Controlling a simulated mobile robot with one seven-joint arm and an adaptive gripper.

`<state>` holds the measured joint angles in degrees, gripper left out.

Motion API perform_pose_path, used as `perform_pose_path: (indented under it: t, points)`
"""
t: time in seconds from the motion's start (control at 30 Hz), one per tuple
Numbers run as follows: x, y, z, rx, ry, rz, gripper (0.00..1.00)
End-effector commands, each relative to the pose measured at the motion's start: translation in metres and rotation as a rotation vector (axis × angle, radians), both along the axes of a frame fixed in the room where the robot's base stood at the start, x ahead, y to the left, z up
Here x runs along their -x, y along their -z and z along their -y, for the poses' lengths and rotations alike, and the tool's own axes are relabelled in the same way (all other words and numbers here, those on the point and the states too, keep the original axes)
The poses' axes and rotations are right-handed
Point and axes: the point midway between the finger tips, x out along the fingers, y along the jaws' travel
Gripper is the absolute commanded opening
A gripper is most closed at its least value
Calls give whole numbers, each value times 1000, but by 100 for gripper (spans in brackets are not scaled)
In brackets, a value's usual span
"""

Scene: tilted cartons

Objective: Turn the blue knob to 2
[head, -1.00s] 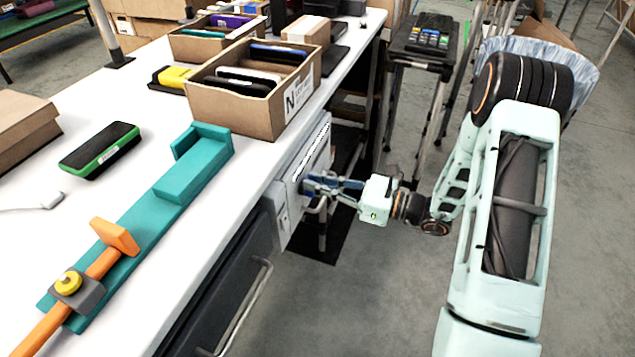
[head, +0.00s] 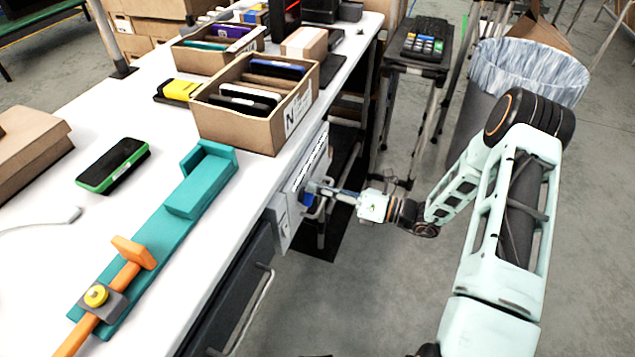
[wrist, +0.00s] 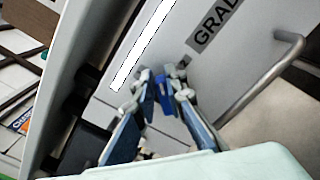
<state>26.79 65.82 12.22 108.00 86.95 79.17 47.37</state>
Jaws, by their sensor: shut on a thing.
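The blue knob (head: 308,199) is on the white front panel (head: 285,212) on the side of the workbench. It also shows in the wrist view (wrist: 163,95), between the fingertips. My gripper (head: 318,188) reaches the panel from the right, with its fingers around the knob. In the wrist view my gripper (wrist: 162,85) is shut on the knob, one finger on each side. The scale and the number the knob points to cannot be read in either view.
A carton of devices (head: 240,125) stands near the bench edge above the panel. A teal fixture with an orange bar (head: 200,185) lies on the bench. A metal handle (head: 245,310) juts from the drawer below.

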Motion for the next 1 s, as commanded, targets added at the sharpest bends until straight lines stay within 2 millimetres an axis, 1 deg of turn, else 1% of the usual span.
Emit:
perform_pose_path:
  t: [0.13,0.6,0.8,1.0]
  points:
    - [-2,0,1,-47,1,-132,0]
    - [-6,12,3,-195,-2,-540,0]
    - [-7,16,3,-245,-1,-675,0]
    - [-7,18,2,-278,-2,-770,0]
